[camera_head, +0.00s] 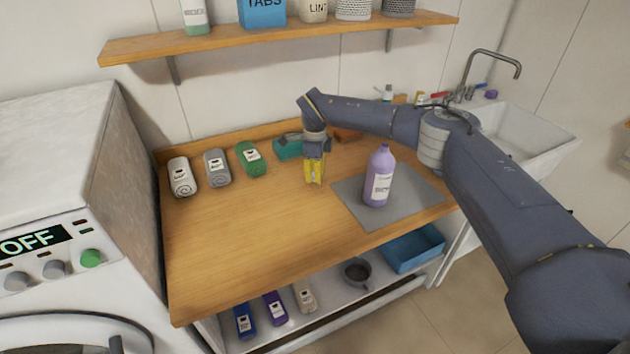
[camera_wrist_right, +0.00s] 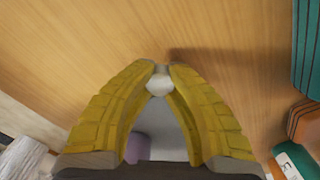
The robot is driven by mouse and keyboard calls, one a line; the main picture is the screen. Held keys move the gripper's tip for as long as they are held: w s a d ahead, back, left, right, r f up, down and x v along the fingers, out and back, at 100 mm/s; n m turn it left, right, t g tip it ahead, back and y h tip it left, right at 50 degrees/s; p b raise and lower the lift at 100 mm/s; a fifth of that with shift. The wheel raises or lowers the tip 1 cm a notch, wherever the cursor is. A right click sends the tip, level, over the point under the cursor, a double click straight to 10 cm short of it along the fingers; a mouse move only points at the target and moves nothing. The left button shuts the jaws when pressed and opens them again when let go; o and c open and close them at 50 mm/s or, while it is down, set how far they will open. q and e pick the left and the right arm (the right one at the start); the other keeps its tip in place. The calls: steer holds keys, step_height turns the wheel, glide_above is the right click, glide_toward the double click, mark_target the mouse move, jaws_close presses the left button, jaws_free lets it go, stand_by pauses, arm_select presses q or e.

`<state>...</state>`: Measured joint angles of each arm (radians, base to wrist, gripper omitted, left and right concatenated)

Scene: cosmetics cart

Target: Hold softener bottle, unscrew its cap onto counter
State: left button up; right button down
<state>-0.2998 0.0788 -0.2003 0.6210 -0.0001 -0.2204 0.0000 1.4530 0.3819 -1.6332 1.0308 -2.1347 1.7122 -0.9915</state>
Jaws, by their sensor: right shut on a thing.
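The purple softener bottle (camera_head: 379,178) with a white label stands upright on a grey mat (camera_head: 349,192) at the right of the wooden counter (camera_head: 240,230). No separate cap shows on its top in the head view. My right gripper (camera_head: 314,180) has yellow fingers pointing down, left of the bottle and apart from it, low over the counter. In the right wrist view its fingertips (camera_wrist_right: 162,70) are shut on a small white round thing (camera_wrist_right: 159,83), which looks like the cap. A bit of purple, likely the bottle (camera_wrist_right: 137,147), shows between the fingers. My left gripper is out of view.
Rolled towels, white (camera_head: 181,177), grey (camera_head: 217,168) and green (camera_head: 250,158), lie along the back left. A teal thing (camera_head: 288,146) lies behind my right gripper. A sink (camera_head: 525,135) is at right. The counter's front left is clear.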

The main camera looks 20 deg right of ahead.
steer(key=shift+f, duration=1.1)
steer(key=shift+f, duration=0.15)
steer(key=c, duration=1.5)
jaws_free()
